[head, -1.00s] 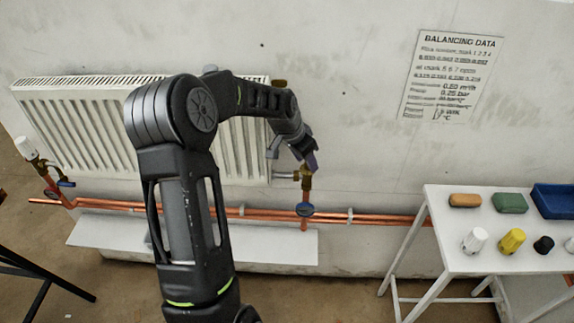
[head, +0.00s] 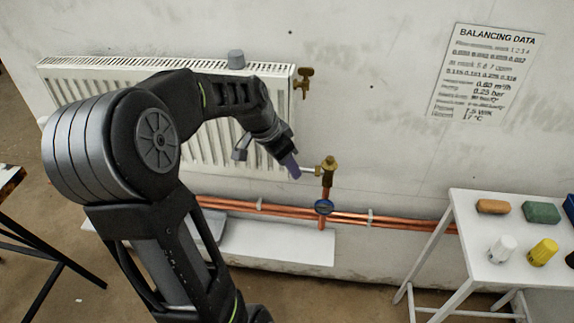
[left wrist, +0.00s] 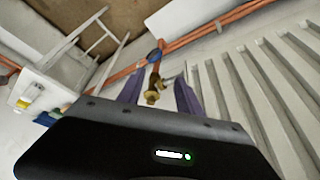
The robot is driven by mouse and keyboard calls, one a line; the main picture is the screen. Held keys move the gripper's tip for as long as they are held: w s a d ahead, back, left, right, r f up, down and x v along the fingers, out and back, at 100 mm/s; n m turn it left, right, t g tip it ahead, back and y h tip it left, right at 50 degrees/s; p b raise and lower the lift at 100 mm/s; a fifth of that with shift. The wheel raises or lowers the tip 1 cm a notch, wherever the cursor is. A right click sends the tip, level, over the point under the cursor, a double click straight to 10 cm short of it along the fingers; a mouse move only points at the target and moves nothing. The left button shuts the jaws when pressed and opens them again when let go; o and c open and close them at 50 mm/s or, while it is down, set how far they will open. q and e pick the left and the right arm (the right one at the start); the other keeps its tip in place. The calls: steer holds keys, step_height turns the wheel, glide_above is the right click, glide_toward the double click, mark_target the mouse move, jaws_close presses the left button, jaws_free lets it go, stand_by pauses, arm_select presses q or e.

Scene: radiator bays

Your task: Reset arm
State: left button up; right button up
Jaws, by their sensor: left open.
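My left arm reaches in from the lower left in the head view. Its gripper (head: 266,162) hangs in front of the white radiator (head: 180,85), left of the brass valve (head: 329,166) on the vertical copper pipe. In the left wrist view the two purple fingers (left wrist: 158,95) stand apart with nothing held between them. The brass valve (left wrist: 152,94) shows beyond the gap between the fingers, apart from them as far as I can see. My right gripper is not in view.
Copper pipes (head: 400,221) run along the wall, with a blue-handled valve (head: 323,207) on them. A white table (head: 468,205) at the right holds coloured blocks and caps. A brass fitting (head: 303,83) sits at the radiator's top right. A balancing data sheet (head: 487,73) hangs on the wall.

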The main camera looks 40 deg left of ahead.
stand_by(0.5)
arm_select(q)
steer(key=w+d+f+n+g+h, duration=0.1)
steer(key=w+d+f+n+h, duration=0.15)
steer(key=d+f, duration=1.65)
steer(key=s+d+f+g, duration=0.1)
steer(key=s+d+f, duration=0.6)
steer(key=s+d, duration=0.1)
steer(key=s+d+f+n+g+h, duration=0.1)
steer(key=s+d+f, duration=0.6)
steer(key=d, duration=0.3)
steer(key=shift+s+d+f+g, duration=0.15)
steer(key=shift+s+d+g, duration=0.25)
steer(key=shift+s, duration=0.15)
steer(key=shift+c, duration=0.6)
